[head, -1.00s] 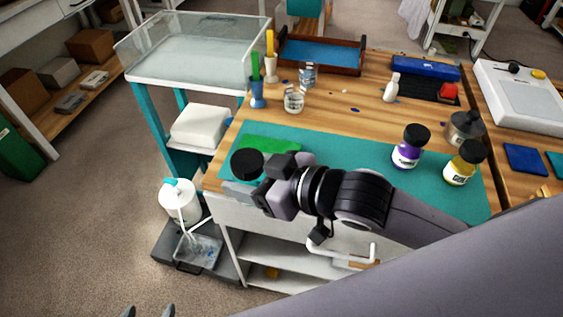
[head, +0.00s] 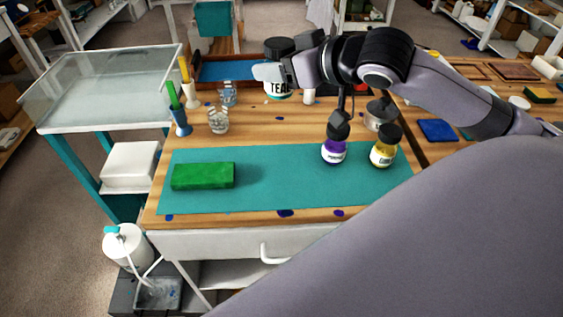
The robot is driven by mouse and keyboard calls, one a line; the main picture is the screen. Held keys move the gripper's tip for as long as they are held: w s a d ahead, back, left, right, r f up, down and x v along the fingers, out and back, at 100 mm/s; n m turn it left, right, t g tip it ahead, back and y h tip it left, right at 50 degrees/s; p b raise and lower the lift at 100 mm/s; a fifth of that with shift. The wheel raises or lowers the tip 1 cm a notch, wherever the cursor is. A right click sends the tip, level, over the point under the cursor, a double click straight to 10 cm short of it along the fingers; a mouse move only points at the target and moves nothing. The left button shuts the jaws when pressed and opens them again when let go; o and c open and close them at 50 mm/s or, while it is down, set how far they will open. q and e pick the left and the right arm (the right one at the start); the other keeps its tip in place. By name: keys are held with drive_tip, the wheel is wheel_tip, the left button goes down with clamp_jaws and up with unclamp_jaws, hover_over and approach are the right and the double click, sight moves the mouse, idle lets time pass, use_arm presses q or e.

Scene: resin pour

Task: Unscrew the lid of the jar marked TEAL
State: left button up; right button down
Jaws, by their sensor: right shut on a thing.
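The jar marked TEAL (head: 281,88) is held up in the head view, with its white label facing me and its black lid (head: 279,47) on top. My right gripper (head: 270,72) is shut on this jar, with its fingers across it just below the lid. The jar looks upright and appears in front of the bench's far part; I cannot tell its exact height. My left gripper is not in view.
A teal mat (head: 270,195) lies on the wooden bench with a green block (head: 203,175) on its left part. A purple jar (head: 334,152) and a yellow jar (head: 383,155) stand at its right. Glasses (head: 218,121) stand behind. The mat's middle is clear.

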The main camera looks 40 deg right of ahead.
drive_tip(key=shift+d+f, duration=0.15)
drive_tip(key=shift+f, duration=0.1)
wheel_tip(320, 180, down, 19)
drive_tip(key=shift+f+b, duration=0.1)
drive_tip(key=shift+b, duration=1.15)
drive_tip(key=shift+c, duration=1.2)
unclamp_jaws()
drive_tip(key=shift+f, duration=0.1)
